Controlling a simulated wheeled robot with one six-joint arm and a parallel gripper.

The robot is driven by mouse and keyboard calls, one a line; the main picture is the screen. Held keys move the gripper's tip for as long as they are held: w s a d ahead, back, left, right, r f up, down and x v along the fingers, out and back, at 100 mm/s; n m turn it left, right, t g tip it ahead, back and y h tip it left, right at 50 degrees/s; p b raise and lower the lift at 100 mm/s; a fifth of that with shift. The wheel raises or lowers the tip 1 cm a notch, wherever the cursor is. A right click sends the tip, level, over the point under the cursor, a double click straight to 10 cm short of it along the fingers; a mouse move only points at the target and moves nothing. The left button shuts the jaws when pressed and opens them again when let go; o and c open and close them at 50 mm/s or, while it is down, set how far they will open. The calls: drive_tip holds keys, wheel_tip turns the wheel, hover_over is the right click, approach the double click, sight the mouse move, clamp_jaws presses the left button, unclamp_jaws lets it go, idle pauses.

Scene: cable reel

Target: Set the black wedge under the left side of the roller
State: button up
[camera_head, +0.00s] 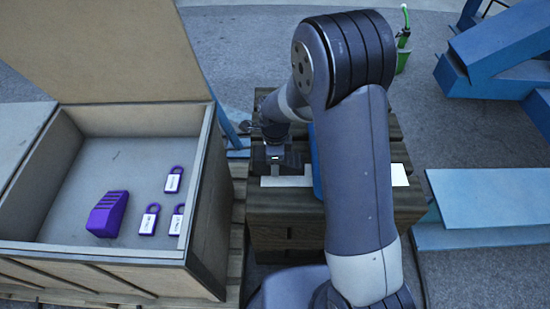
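My gripper (272,146) is low over the left part of a wooden pallet-like stand (285,212), pointing down. It is small and dark here, and I cannot tell whether its fingers are open or shut. A dark block shape (268,162) is right at the fingertips; it may be the black wedge, but it blends with the gripper. A blue upright part (317,165) stands just right of it, mostly hidden behind my arm. I cannot make out the roller clearly. A white strip (287,182) lies across the stand top.
An open box (213,215) on the left holds a purple ribbed wedge (108,213) and several purple-and-white tags (173,180). Blue steel beams (490,197) lie at the right.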

drive_tip(key=shift+f+b, duration=1.15)
drive_tip(key=shift+f, duration=0.65)
drive_tip(key=shift+d, duration=1.8)
drive_tip(key=o, duration=1.5)
drive_tip(key=shift+s, duration=0.1)
wheel_tip(320, 180, up, 11)
drive_tip(key=shift+f+p, duration=0.15)
drive_tip(key=shift+p, duration=0.9)
drive_tip(key=shift+f, duration=0.1)
